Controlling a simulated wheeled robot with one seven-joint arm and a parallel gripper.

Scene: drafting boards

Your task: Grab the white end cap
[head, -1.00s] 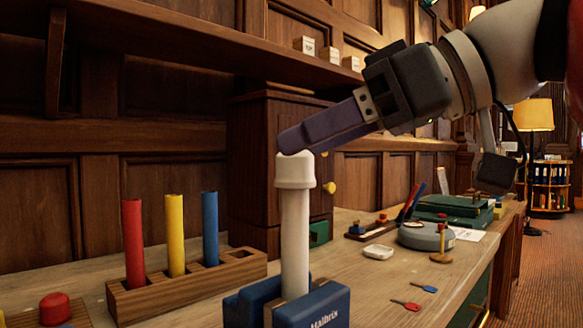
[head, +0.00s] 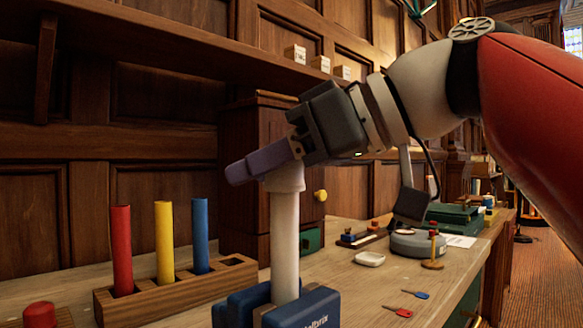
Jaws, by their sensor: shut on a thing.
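The white end cap (head: 285,181) sits on top of an upright white tube (head: 285,235). The tube stands in a blue holder (head: 300,308) on the workbench. My gripper (head: 250,172) reaches in from the right, with its purple fingers at the cap. The fingers are shut on the cap and hide its upper part. The cap is still at the top of the tube, and I see no gap between them.
A wooden rack (head: 170,290) holds red, yellow and blue tubes at left. A red cap (head: 40,314) is at the lower left. A small white dish (head: 370,259), a red key-like piece (head: 398,311) and a grey round device (head: 417,244) lie at right.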

